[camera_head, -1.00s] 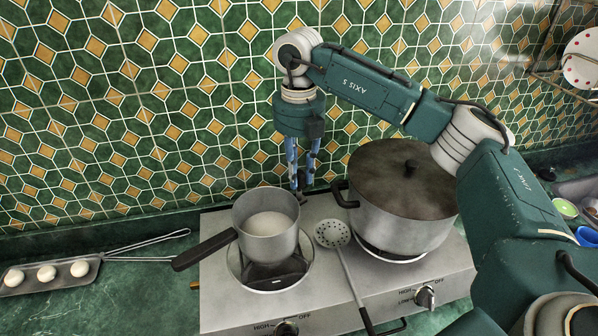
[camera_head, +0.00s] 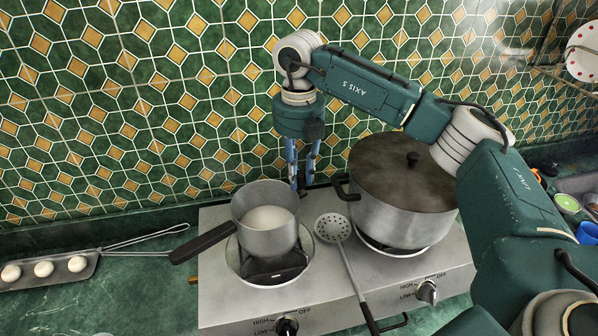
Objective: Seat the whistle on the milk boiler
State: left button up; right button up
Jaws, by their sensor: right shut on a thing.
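The milk boiler (camera_head: 268,239), a small steel saucepan with a dark handle and white liquid inside, stands open on the left burner. My right gripper (camera_head: 301,184) points down just behind its right rim. Its blue fingers are shut on a small dark thing, which I take to be the whistle (camera_head: 301,186). This thing is mostly hidden by the fingers, and its shape is unclear. I cannot tell whether it touches the boiler. My left gripper is not in view.
A large lidded pot (camera_head: 403,212) stands close on the right burner of the hotplate (camera_head: 226,301). A skimmer (camera_head: 333,228) lies between the pots. A long-handled pan (camera_head: 45,284) with several pale round pieces lies at left. The tiled wall (camera_head: 150,110) is close behind.

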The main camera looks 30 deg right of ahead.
aim_at(299, 174)
jog(key=shift+f, duration=0.2)
jog(key=o, duration=1)
jog(key=shift+c, duration=0.2)
notch_tip(299, 174, up, 12)
jog(key=shift+f, duration=0.1)
